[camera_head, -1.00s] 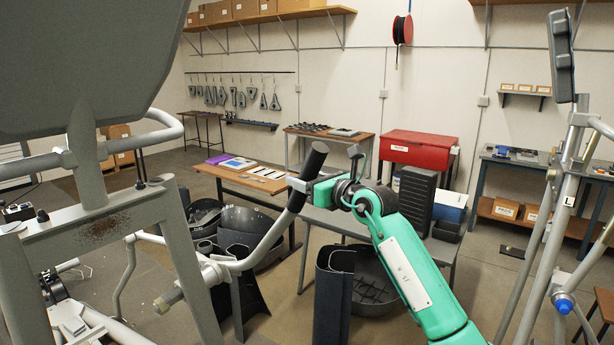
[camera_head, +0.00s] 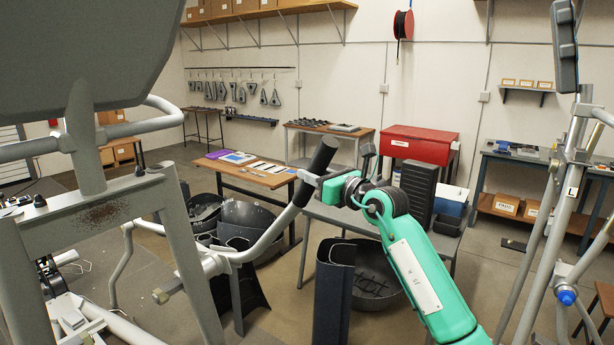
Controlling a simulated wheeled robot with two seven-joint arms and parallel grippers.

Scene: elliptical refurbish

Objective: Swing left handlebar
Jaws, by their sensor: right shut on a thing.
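The left handlebar (camera_head: 262,246) is a grey bent bar with a black grip (camera_head: 322,157) at its upper end. It rises from a joint on the grey elliptical frame (camera_head: 187,255) toward the upper right. My right gripper (camera_head: 312,180), on the green arm from the lower right, is shut on the handlebar around the lower end of the black grip. Its fingertips are partly hidden by the bar. My left gripper is out of view.
A large grey panel (camera_head: 90,50) fills the upper left. Grey uprights (camera_head: 560,215) stand close on the right. Dark curved shells (camera_head: 334,290) stand on the floor below the handlebar. A wooden-topped table (camera_head: 245,172) and a red box (camera_head: 418,145) are farther back.

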